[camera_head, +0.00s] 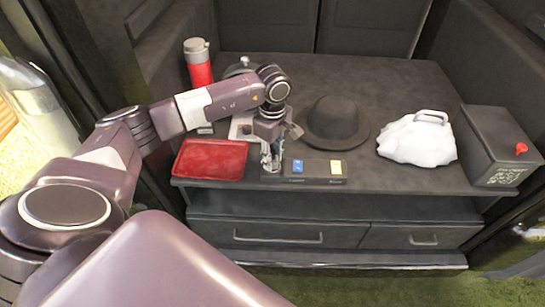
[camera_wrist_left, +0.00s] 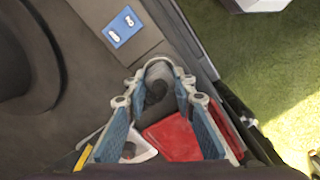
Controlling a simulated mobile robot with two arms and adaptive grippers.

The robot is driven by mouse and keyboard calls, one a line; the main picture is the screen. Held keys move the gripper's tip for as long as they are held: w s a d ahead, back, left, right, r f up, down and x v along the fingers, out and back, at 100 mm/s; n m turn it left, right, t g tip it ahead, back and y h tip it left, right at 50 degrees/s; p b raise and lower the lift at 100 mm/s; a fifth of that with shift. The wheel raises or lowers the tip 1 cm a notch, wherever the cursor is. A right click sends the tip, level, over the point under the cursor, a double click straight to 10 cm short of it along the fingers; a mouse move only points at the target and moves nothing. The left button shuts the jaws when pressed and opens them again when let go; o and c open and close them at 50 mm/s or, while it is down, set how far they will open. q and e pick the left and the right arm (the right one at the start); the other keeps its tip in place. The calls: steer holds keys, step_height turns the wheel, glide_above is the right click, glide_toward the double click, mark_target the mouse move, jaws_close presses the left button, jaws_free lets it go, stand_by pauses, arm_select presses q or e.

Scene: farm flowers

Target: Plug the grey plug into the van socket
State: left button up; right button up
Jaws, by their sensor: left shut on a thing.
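My left gripper (camera_head: 271,160) is over the front of the van's dark counter, between the red tray and the socket panel. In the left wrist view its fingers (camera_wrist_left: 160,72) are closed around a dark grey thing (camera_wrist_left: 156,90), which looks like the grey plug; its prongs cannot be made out. The van socket is a blue plate (camera_head: 298,167) on a low dark panel (camera_head: 316,179), just right of the gripper and apart from it. It also shows in the left wrist view as a blue plate (camera_wrist_left: 122,27) with white marks. My right gripper is not in view.
A red tray (camera_head: 210,160) lies left of the gripper. A black hat (camera_head: 333,122), a white bag (camera_head: 418,139) and a dark box (camera_head: 492,145) stand to the right. A red flask (camera_head: 199,65) stands at the back left. The counter's front edge is close below the panel.

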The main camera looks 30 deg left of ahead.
arm_select(q)
steer(key=shift+f, duration=0.25)
steer(key=shift+f, duration=0.1)
steer(key=o, duration=1.2)
steer(key=shift+c, duration=0.2)
